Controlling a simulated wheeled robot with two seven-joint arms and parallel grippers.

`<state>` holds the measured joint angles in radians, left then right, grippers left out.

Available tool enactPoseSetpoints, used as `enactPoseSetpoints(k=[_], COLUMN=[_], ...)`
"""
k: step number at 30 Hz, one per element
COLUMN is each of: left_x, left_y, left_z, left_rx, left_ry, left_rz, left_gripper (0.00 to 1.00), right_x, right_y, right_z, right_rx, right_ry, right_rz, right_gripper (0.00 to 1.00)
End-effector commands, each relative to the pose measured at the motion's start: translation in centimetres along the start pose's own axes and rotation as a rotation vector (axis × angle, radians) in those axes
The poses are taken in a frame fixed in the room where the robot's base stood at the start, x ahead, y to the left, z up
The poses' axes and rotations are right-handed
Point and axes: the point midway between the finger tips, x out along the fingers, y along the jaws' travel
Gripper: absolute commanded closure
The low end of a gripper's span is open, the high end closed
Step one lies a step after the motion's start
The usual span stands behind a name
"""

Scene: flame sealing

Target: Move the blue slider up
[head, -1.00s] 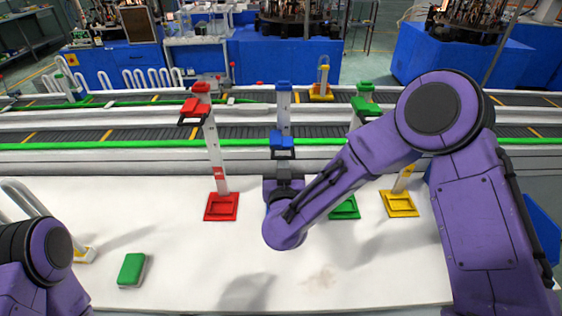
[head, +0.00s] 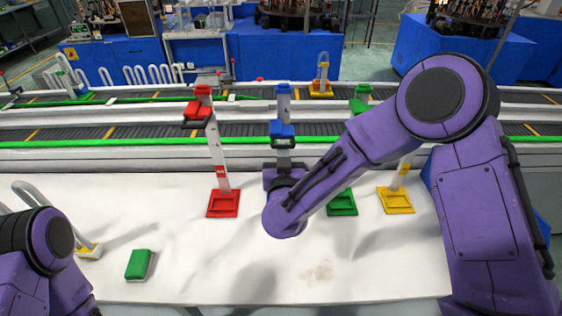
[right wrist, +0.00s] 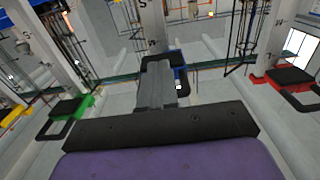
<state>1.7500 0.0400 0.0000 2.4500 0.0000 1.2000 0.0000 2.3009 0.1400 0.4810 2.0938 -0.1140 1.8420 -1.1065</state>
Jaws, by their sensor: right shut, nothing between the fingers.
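The blue slider (head: 282,129) with a dark handle sits on an upright white post, a little below the post's blue top cap. It also shows in the right wrist view (right wrist: 181,72). My right gripper (head: 284,164) is shut and empty, directly below the slider's handle in the head view. In the right wrist view its closed fingers (right wrist: 156,78) point at the handle and overlap it; contact looks likely, but I cannot be sure. The post's base is hidden behind my right wrist. My left gripper is out of view; only part of my left arm shows.
The red slider (head: 198,110) stands high on its post to the left. The green slider (head: 360,106) is high to the right. A yellow base (head: 396,200) stands farther right, its post partly behind my right arm. A green block (head: 138,264) lies on the white table (head: 180,220).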

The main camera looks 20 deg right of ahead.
Motion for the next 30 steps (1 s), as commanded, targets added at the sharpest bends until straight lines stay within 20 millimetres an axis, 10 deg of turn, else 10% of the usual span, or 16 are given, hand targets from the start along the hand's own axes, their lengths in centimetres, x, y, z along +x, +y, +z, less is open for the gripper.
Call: enactPoseSetpoints(k=[30], left_x=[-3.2], left_y=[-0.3], left_z=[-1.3], left_rx=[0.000], left_ry=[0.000], left_rz=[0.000], left_gripper=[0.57], right_x=[0.1], right_y=[0.0], right_z=[-4.4], right_rx=[0.002], right_ry=[0.004], right_rz=[0.001], right_gripper=[1.00])
